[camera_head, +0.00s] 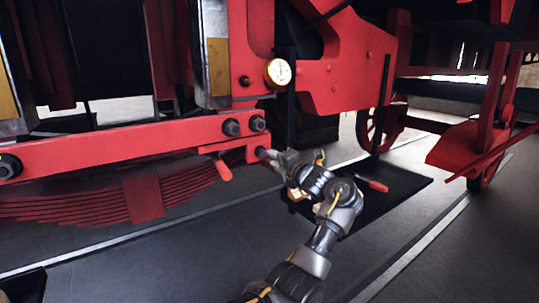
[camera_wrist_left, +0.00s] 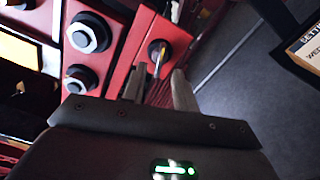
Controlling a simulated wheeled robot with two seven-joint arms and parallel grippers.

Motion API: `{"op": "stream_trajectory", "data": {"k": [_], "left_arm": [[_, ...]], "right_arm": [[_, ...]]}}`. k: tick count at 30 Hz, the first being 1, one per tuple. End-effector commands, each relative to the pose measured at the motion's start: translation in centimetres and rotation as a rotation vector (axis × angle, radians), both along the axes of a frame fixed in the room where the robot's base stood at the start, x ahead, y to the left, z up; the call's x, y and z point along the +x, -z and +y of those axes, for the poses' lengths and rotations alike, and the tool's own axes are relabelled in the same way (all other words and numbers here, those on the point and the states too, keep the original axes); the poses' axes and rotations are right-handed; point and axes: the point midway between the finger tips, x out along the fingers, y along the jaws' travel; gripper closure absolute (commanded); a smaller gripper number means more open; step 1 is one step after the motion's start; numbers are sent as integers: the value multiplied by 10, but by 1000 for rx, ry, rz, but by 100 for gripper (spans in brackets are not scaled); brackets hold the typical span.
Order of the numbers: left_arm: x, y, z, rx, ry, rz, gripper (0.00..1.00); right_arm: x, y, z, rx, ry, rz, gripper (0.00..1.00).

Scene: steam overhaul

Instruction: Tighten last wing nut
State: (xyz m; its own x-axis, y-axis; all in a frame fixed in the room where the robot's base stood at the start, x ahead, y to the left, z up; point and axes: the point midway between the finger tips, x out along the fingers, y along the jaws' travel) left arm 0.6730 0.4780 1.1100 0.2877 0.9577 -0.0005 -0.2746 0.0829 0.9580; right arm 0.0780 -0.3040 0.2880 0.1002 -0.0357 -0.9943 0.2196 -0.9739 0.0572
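A dark round fastener (camera_wrist_left: 157,50) with a thin pale yellowish part sits on the end of the red bar (camera_wrist_left: 133,75) in the left wrist view. It is the likely wing nut, but its wings cannot be made out. My left gripper (camera_wrist_left: 160,82) has its two grey fingers apart, with the fastener just beyond the gap between the tips. I see no clear contact. In the head view my left gripper (camera_head: 273,160) reaches to the right end of the red bar (camera_head: 120,147) and partly hides the fastener there. My right gripper is out of view.
Large hex nuts (camera_head: 231,127) stick out of the bar near my gripper. Open floor (camera_head: 160,255) is below.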

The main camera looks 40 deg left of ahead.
Motion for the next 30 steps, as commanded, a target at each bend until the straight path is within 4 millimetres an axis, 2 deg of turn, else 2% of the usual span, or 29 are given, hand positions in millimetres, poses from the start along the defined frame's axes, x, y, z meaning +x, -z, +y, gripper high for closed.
{"op": "stream_trajectory", "data": {"k": [3, 7, 18, 25, 30], "left_arm": [[5, -2, 17, 2, -2, 1, 71], [8, -1, 28, 1, -1, 1, 71], [10, 0, 33, 0, 0, 1, 71], [10, 0, 32, 0, 0, 1, 100], [10, 0, 32, 0, 0, 3, 100]], "right_arm": [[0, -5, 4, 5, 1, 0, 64], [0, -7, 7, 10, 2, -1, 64], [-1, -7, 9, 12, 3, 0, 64], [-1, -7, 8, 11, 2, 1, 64], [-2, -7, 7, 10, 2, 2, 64]]}}
